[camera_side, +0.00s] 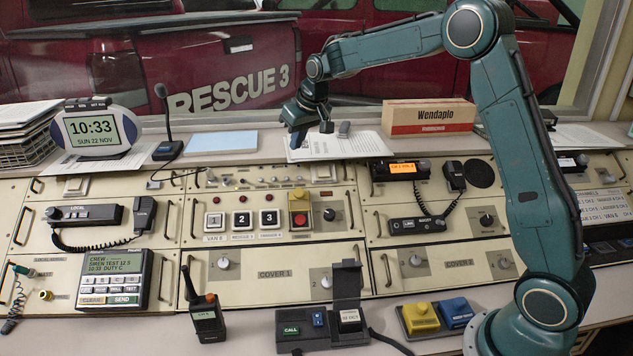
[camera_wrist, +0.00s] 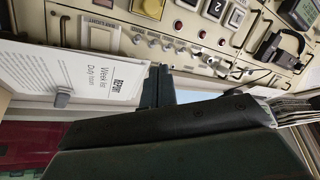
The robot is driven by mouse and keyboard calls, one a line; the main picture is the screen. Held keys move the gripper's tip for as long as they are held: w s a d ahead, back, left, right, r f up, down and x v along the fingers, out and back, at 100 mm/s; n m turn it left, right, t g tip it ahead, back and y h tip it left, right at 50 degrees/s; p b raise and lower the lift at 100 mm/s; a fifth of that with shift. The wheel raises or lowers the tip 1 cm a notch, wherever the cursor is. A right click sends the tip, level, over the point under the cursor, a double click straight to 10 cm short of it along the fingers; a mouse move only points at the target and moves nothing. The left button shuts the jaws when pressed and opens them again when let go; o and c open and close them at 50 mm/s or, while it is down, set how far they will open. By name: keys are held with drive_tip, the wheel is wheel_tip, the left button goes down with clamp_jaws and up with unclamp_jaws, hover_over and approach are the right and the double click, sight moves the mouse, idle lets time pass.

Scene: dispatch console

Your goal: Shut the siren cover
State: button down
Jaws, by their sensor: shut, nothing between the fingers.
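A yellow hinged cover (camera_side: 298,194) stands raised behind a red button (camera_side: 299,219) on the console's middle panel. Part of that yellow cover (camera_wrist: 150,8) shows at the top edge of the wrist view. A black lid (camera_side: 347,279) also stands upright on a dark box at the front, behind a white button (camera_side: 350,317). I cannot read which one is marked siren. My gripper (camera_side: 297,138) is shut and empty, over the paper on the back ledge, behind and apart from both covers. Its dark fingers (camera_wrist: 158,82) are together in the wrist view.
A desk microphone (camera_side: 164,112), a clock (camera_side: 93,130) and a Wendaplo box (camera_side: 430,116) stand on the back ledge. A handheld radio (camera_side: 207,320) stands at the front. Small knobs and red lamps (camera_wrist: 178,25) lie between my gripper and the yellow cover.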

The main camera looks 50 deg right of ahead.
hover_over(292, 211)
drive_tip(key=w+d, duration=0.4)
wheel_tip(292, 211, down, 8)
drive_tip(key=shift+s+a+f, duration=0.3)
drive_tip(key=shift+s+f, duration=0.2)
drive_tip(key=shift+f, duration=0.1)
drive_tip(key=shift+s+a+f, duration=0.15)
drive_tip(key=shift+s+f, duration=0.75)
drive_tip(key=shift+s, duration=0.15)
drive_tip(key=shift+a, duration=0.1)
drive_tip(key=shift+s+a+f, duration=1.65)
drive_tip(key=shift+s, duration=0.1)
